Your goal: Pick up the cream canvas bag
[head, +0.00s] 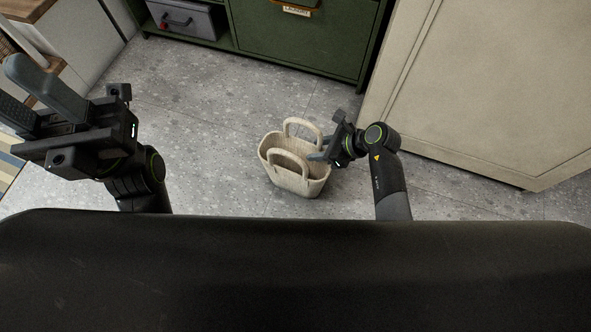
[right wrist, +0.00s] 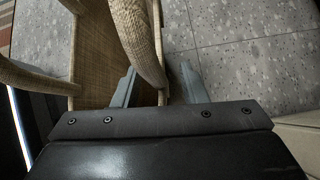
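The cream canvas bag (head: 283,176) stands upright on the floor, with two looped handles above its open top. My right gripper (head: 319,154) reaches in from the right at the bag's right side, near the handles. In the right wrist view, the bag (right wrist: 91,50) fills the left part. A thick handle (right wrist: 137,38) runs down between the two fingers of the right gripper (right wrist: 158,84). The fingers are apart, with gaps beside the handle. My left gripper (head: 12,84) is open and empty at the far left, away from the bag.
A green cabinet (head: 300,40) with a grey box (head: 187,19) on its shelf stands at the back. A large beige cabinet (head: 490,85) stands at the right. Grey speckled floor (head: 215,120) is clear around the bag. A striped mat (head: 8,172) lies at the left edge.

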